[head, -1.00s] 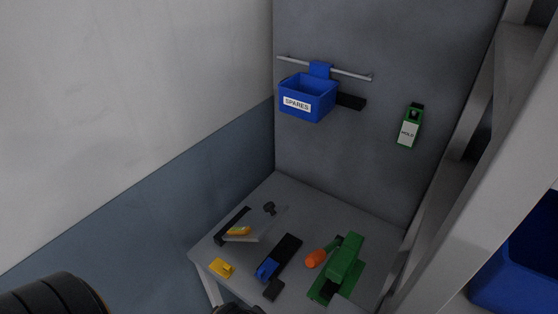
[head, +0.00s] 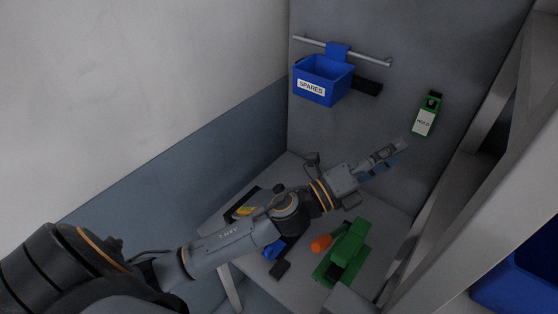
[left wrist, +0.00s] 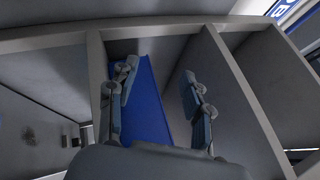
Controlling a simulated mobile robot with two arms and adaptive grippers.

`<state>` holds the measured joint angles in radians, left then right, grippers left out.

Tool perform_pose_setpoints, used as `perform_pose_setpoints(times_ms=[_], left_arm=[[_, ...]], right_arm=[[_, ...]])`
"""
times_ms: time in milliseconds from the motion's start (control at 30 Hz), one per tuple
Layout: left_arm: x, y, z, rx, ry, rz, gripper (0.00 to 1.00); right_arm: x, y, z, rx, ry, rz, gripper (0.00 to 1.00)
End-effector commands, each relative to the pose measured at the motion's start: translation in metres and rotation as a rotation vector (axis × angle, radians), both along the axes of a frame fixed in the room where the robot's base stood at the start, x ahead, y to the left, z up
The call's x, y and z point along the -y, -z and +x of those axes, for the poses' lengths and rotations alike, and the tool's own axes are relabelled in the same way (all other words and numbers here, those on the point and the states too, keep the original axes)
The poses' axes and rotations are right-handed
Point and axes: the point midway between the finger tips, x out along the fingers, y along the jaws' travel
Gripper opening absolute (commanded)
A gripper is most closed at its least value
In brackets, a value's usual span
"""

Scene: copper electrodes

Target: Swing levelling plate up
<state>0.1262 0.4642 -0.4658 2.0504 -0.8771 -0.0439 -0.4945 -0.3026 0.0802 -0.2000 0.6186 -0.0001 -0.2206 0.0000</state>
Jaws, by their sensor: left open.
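My left gripper (head: 385,160) is open and empty, reaching over the grey table toward the back panel. In the left wrist view its two fingers (left wrist: 160,80) stand apart with nothing between them. My left arm lies across the table's left part. I cannot make out the levelling plate with certainty; a fixture with a dark bar and a yellow piece (head: 244,211) shows at the table's left, partly hidden behind the arm. My right gripper is not in view.
An orange knob (head: 321,243) and a green fixture (head: 347,248) stand on the table below the gripper. A blue SPARES bin (head: 323,80) hangs on a rail; a green HOLD box (head: 426,115) is on the panel. Grey shelving stands right. The left wrist view shows a blue surface (left wrist: 145,110) between shelf dividers.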

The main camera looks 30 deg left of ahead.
Motion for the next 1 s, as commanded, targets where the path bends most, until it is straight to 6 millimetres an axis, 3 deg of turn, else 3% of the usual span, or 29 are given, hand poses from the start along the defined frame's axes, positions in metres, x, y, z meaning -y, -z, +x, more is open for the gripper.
perform_pose_setpoints(times_ms=[100, 200, 267, 367, 467, 600, 700, 800, 900, 1000], left_arm=[[0.042, -0.005, -0.013, 0.263, 0.182, 0.340, 0.50], [0.062, 0.016, -0.025, 0.449, 0.337, 0.632, 0.50], [0.064, 0.036, -0.030, 0.545, 0.434, 0.813, 0.50], [0.050, 0.076, -0.033, 0.670, 0.602, 1.115, 0.50], [0.009, 0.115, -0.027, 0.737, 0.783, 1.415, 0.50], [-0.083, 0.149, -0.014, 0.717, 1.055, 1.803, 0.50], [-0.149, 0.153, -0.008, 0.634, 1.225, 1.995, 0.50], [-0.199, 0.148, -0.008, 0.543, 1.351, 2.113, 0.50], [-0.229, 0.142, -0.010, 0.471, 1.433, 2.175, 0.50], [-0.244, 0.139, -0.011, 0.432, 1.471, 2.198, 0.50]], right_arm=[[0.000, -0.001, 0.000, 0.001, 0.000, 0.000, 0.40], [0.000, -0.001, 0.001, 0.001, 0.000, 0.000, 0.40], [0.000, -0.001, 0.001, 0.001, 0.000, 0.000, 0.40], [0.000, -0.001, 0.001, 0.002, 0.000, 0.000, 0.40], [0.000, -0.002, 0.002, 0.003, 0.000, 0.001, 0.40], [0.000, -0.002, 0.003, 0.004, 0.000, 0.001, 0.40], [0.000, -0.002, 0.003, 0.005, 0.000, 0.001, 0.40], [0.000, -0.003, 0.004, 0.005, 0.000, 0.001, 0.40], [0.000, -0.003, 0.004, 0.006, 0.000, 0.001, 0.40], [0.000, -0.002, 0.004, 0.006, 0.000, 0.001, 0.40]])
